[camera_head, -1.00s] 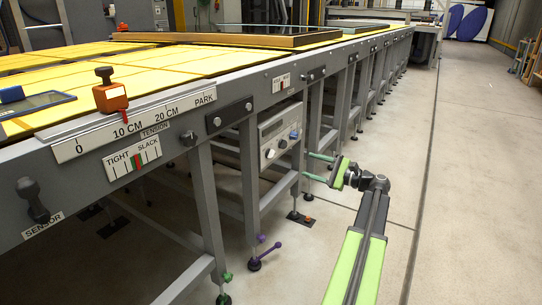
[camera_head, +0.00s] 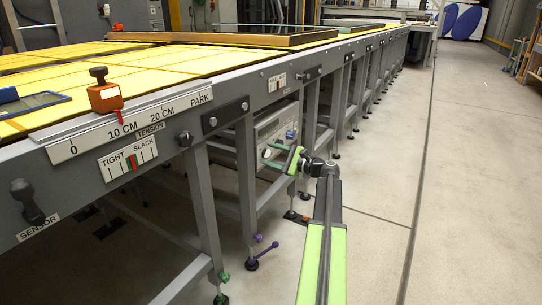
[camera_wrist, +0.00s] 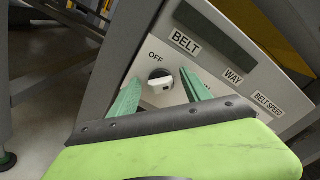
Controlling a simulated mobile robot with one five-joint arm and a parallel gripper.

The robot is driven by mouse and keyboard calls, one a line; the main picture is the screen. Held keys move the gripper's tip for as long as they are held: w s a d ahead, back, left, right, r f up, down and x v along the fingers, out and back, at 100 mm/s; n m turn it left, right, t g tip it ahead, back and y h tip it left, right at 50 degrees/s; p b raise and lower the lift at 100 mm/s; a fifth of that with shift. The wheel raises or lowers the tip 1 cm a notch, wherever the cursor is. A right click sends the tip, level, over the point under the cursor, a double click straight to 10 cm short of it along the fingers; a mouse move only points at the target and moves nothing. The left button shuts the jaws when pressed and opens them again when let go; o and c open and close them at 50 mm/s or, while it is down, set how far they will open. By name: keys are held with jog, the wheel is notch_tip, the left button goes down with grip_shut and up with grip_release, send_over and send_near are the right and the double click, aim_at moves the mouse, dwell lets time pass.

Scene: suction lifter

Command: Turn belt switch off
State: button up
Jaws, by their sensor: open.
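The belt switch is a round knob (camera_wrist: 161,81) with a white pointer on a light grey control panel (camera_wrist: 220,85). The word OFF is printed just above it, and BELT stands to the upper right. The pointer reaches right of the OFF word; its exact setting is hard to tell. My gripper (camera_wrist: 158,76) is open, with one green finger on each side of the knob. I cannot tell whether either finger touches it. In the head view my gripper (camera_head: 278,152) is at the front of the panel (camera_head: 270,128) under the table's side rail and hides part of it.
Beside the switch are WAY (camera_wrist: 233,77) and BELT SPEED (camera_wrist: 268,104) labels. A long table with a yellow top (camera_head: 150,65) runs along the left. Its grey legs (camera_head: 247,165) flank the panel. The floor (camera_head: 385,170) to the right is clear.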

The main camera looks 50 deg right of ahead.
grip_shut()
jog(key=shift+n, duration=0.3)
jog(key=n, duration=0.3)
jog(key=shift+f+n, duration=0.15)
jog(key=shift+n, duration=0.15)
jog(key=n, duration=0.4)
jog(key=shift+a+f, duration=0.1)
jog(key=n, duration=0.5)
jog(key=shift+f+b, duration=0.15)
jog(key=shift+b, duration=0.25)
jog(key=shift+f+n, duration=0.1)
jog(key=shift+n, duration=2.2)
